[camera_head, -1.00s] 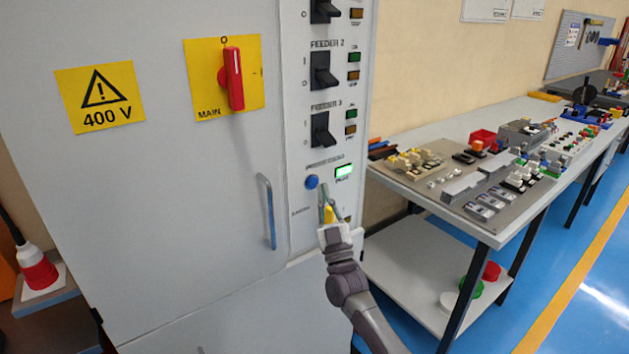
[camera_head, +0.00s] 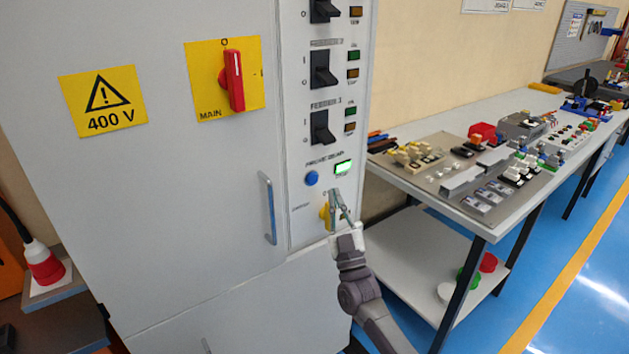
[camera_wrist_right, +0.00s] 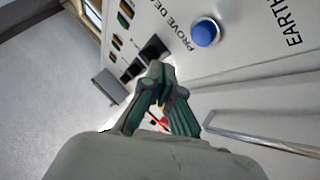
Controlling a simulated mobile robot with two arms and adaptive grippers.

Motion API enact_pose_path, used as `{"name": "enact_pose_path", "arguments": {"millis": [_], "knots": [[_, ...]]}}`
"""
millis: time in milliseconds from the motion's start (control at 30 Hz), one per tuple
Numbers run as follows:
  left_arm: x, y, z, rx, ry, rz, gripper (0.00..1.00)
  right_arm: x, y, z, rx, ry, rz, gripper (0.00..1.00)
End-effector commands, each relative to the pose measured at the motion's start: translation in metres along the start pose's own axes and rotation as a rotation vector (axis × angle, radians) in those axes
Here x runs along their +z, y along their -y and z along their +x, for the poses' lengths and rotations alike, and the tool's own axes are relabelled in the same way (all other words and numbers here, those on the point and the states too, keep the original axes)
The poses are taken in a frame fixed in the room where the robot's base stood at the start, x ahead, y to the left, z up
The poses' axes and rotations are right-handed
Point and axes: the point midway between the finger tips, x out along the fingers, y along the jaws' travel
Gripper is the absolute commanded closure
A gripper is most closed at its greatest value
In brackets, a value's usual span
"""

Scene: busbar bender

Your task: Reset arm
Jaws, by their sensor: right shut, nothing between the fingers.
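My right gripper (camera_head: 337,194) is in front of the lower control strip of the grey cabinet (camera_head: 190,200). Its fingers are shut with nothing between them; in the wrist view the fingertips (camera_wrist_right: 160,75) meet. It is below and right of the round blue button (camera_head: 311,178) and apart from it; the button also shows in the wrist view (camera_wrist_right: 205,33). A yellow knob (camera_head: 325,212) is just left of the gripper and partly hidden by it. I cannot tell whether they touch. My left gripper is out of view.
A green lamp (camera_head: 343,168) is lit beside the blue button. The red main switch (camera_head: 234,80) and a door handle (camera_head: 268,208) stick out of the cabinet. A workbench (camera_head: 440,192) with parts stands right; blue floor (camera_head: 545,265) is clear.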

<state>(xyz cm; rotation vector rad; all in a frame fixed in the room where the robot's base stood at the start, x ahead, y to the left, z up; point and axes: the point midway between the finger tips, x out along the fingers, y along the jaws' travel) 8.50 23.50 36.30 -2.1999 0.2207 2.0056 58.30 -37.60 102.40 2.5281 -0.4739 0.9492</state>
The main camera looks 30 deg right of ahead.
Motion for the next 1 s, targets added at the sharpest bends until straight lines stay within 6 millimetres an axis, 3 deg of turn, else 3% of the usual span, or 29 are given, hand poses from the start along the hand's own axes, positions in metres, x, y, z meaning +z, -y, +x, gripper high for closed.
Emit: {"name": "enact_pose_path", "arguments": {"millis": [300, 367, 467, 567, 667, 800, 867, 1000], "knots": [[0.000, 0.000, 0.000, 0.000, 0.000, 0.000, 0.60, 0.002, 0.001, -0.001, -0.004, 0.006, 0.001, 1.00], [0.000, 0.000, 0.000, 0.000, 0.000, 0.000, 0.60, 0.009, 0.006, -0.007, -0.019, 0.029, 0.003, 1.00], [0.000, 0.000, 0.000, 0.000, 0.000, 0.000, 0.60, 0.037, 0.024, -0.029, -0.074, 0.116, 0.014, 1.00], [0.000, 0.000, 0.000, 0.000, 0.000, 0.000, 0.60, 0.079, 0.051, -0.071, -0.165, 0.261, 0.031, 1.00], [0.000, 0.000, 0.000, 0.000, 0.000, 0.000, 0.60, 0.122, 0.079, -0.129, -0.264, 0.432, 0.052, 1.00], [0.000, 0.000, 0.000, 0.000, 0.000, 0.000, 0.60, 0.170, 0.110, -0.222, -0.388, 0.670, 0.075, 1.00], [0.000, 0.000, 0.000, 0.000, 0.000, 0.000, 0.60, 0.186, 0.120, -0.265, -0.437, 0.773, 0.084, 1.00], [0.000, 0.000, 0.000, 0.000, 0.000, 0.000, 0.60, 0.210, 0.135, -0.369, -0.540, 1.008, 0.097, 1.00]]}}
